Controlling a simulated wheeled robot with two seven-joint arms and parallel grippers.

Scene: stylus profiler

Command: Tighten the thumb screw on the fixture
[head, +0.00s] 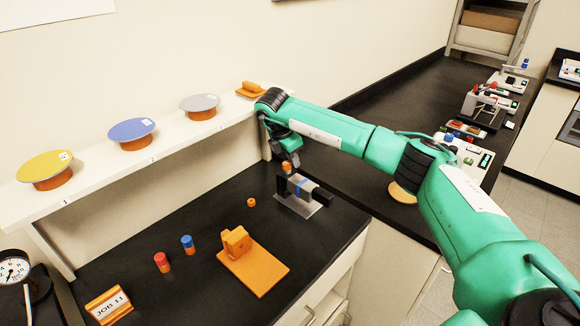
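A fixture with a grey block, a blue band and black side parts (322,192) stands on a light plate on the black bench. A small orange knob (287,168), which looks like the thumb screw, shows at its upper left. My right gripper (288,162) reaches down from above and its tip is right at this knob. The fingers are small and dark here, so I cannot tell if they are closed on the knob or only touching it. My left gripper is not in view.
An orange bracket on a plate (258,270), a small orange ring (251,202), a red cylinder (161,261) and a blue one (187,243) stand left of the fixture. A shelf (100,178) with coloured discs runs behind. A dial gauge (14,270) is far left.

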